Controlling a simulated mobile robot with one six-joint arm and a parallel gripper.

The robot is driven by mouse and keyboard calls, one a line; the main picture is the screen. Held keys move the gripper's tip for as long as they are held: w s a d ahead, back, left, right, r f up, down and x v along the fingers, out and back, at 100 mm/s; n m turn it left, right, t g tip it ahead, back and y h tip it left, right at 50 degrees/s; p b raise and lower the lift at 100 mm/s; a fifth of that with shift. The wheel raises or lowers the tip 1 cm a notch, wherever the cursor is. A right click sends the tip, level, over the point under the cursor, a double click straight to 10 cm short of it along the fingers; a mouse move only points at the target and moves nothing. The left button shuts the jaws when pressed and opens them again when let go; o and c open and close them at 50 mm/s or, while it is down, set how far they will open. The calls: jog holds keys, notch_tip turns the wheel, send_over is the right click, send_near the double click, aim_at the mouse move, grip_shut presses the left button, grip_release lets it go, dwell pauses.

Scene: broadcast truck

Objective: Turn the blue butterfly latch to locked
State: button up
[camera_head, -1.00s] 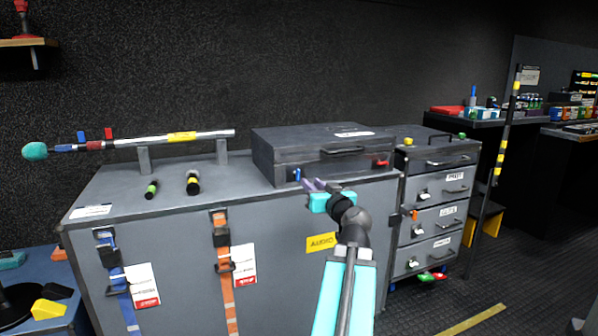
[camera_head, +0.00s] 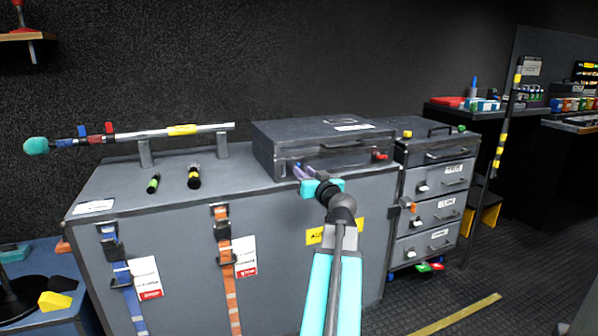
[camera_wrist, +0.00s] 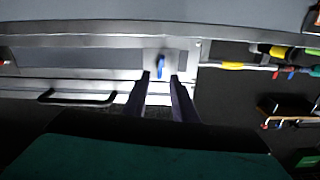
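The blue butterfly latch (camera_wrist: 161,66) is on the front of the dark grey case (camera_head: 325,133), near its left end in the head view. In the wrist view it looks like a narrow blue tab pointing along the fingers' direction, beside a silver edge strip. My gripper (camera_wrist: 160,78) is open, with one fingertip on each side of the tab; I cannot tell whether either touches it. In the head view my gripper (camera_head: 302,172) is at the case's lower left front and largely hides the latch. A red latch (camera_head: 380,156) is at the case's right end.
The case lies on a grey cabinet (camera_head: 285,217). Its black handle (camera_wrist: 77,98) stands out near my fingers. A microphone pole (camera_head: 140,139) rests on two supports to the left, with two small microphones in front. A drawer unit (camera_head: 437,190) stands to the right.

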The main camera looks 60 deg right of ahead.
jog(key=shift+x, duration=1.95)
